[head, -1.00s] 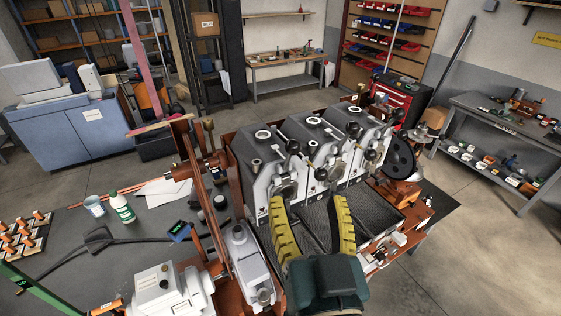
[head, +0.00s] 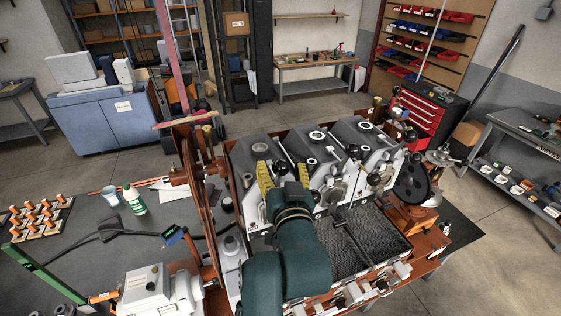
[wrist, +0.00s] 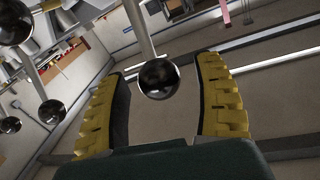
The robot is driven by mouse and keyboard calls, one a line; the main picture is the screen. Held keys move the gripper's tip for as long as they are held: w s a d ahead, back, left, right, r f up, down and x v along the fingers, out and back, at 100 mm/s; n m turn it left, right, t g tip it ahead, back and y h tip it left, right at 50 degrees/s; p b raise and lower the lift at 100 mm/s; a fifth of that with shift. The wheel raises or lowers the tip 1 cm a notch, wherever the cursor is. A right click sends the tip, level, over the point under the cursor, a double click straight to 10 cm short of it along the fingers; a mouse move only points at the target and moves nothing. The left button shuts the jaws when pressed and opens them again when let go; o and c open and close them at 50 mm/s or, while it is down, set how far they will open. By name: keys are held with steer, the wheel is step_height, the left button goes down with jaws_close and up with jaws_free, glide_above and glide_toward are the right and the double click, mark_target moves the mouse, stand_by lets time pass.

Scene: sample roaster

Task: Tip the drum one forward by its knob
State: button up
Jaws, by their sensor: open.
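The sample roaster has three grey drum units side by side. My gripper (head: 284,174) is at the front of the leftmost unit (head: 252,150), its yellow fingers open and pointing towards it. A dark round knob (head: 281,167) shows between the fingers. In the wrist view, the shiny black knob (wrist: 158,80) on a pale rod lies between the open fingers, with gaps on both sides. No label tells which drum is number one. My arm hides the lower front of the leftmost unit.
The middle unit (head: 310,140) and right unit (head: 362,128) carry similar knobs close to the right. A dark tray (head: 365,238) lies in front of them. A copper-coloured upright frame (head: 205,200) stands close on the left. A black wheel (head: 411,183) is at the right end.

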steer(key=shift+w, duration=0.35)
